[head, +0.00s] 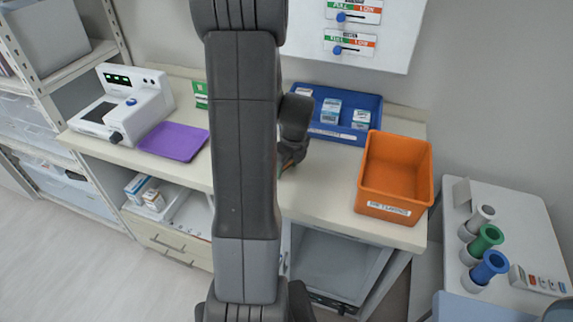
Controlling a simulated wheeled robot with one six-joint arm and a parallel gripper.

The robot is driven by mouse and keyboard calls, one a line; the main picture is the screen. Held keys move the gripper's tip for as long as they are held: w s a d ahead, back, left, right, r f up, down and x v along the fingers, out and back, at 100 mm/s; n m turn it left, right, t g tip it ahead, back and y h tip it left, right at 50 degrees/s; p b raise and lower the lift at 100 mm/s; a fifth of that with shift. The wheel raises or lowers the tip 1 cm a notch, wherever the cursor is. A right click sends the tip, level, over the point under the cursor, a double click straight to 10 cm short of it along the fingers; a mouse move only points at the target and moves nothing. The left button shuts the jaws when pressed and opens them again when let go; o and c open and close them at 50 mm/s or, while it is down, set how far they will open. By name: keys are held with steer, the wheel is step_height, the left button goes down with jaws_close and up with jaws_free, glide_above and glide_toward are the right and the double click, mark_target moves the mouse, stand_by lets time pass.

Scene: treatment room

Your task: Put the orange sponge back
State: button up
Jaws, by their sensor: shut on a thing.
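My gripper (289,163) is over the middle of the counter, partly hidden behind my own arm. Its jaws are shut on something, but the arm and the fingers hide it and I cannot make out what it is. I cannot pick out the orange sponge anywhere in the head view. An orange bin (371,185) with a white label stands on the right end of the counter and looks empty.
A blue tray (375,118) with small boxes lies behind my gripper. A purple mat (174,141) and a white device (127,103) are on the left. A side table (527,225) with coloured cylinders stands right. A wall cabinet (395,25) hangs above the counter (325,190).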

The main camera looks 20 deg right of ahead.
steer(key=shift+s+a+f, duration=0.1)
steer(key=shift+s+f, duration=0.1)
steer(key=shift+f, duration=0.35)
steer(key=o, duration=1.3)
steer(key=shift+s+f, duration=0.1)
steer(key=shift+f, duration=0.05)
steer(key=shift+b, duration=0.3)
steer(key=r, duration=0.4)
steer(key=d+r, duration=0.1)
steer(key=r, duration=0.4)
steer(key=s+r, duration=0.1)
steer(key=r, duration=0.3)
steer(key=shift+s+d+r, duration=0.1)
steer(key=shift+d+r, duration=0.05)
steer(key=shift+r, duration=0.1)
